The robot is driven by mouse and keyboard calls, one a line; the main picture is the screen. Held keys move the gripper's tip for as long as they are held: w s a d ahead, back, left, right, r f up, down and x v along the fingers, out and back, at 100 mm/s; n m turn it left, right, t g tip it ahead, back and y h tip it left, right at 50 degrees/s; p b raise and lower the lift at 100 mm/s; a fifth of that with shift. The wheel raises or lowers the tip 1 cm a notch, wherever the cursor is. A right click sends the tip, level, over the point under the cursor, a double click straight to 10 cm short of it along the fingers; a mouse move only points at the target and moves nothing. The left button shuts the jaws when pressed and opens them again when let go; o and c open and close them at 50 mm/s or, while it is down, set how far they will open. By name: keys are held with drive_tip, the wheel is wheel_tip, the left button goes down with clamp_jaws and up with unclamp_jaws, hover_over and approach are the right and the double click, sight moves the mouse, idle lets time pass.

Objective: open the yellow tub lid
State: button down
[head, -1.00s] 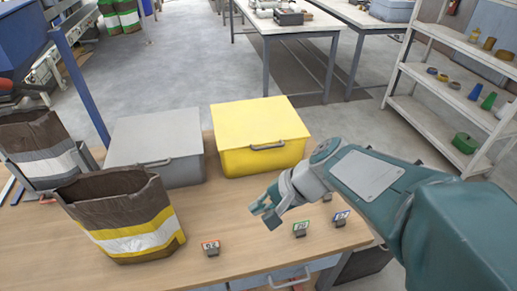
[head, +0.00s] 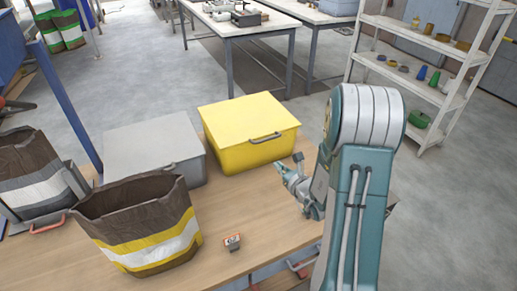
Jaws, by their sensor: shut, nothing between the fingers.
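The yellow tub (head: 245,155) stands on the wooden table, and its lid (head: 247,116) lies flat and closed on top. A dark handle (head: 265,139) is on the front edge of the lid. My gripper (head: 288,165) is to the right of the tub's front face, near the tub's front right corner and below the lid's level in the picture. It holds nothing and looks shut. I cannot tell the exact gap between it and the tub.
A grey lidded tub (head: 153,147) stands left of the yellow one. A brown bag with a yellow and white band (head: 145,225) stands in front. A small tagged block (head: 232,242) is on the table (head: 195,268). A shelf (head: 425,85) stands at the right.

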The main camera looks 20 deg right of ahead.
drive_tip(key=shift+m+h, duration=0.5)
drive_tip(key=w+f, duration=0.1)
drive_tip(key=w, duration=0.5)
drive_tip(key=w+d+f, duration=0.1)
drive_tip(key=w, duration=0.2)
drive_tip(key=shift+w+f, duration=0.15)
drive_tip(key=shift+f, duration=0.15)
drive_tip(key=shift+w+r, duration=0.2)
drive_tip(key=shift+r, duration=0.1)
drive_tip(key=r, duration=0.3)
drive_tip(key=shift+s+d+r, duration=0.15)
drive_tip(key=shift+s+d, duration=0.05)
drive_tip(key=shift+s, duration=0.2)
drive_tip(key=shift+a, duration=0.1)
drive_tip(key=shift+r, duration=0.1)
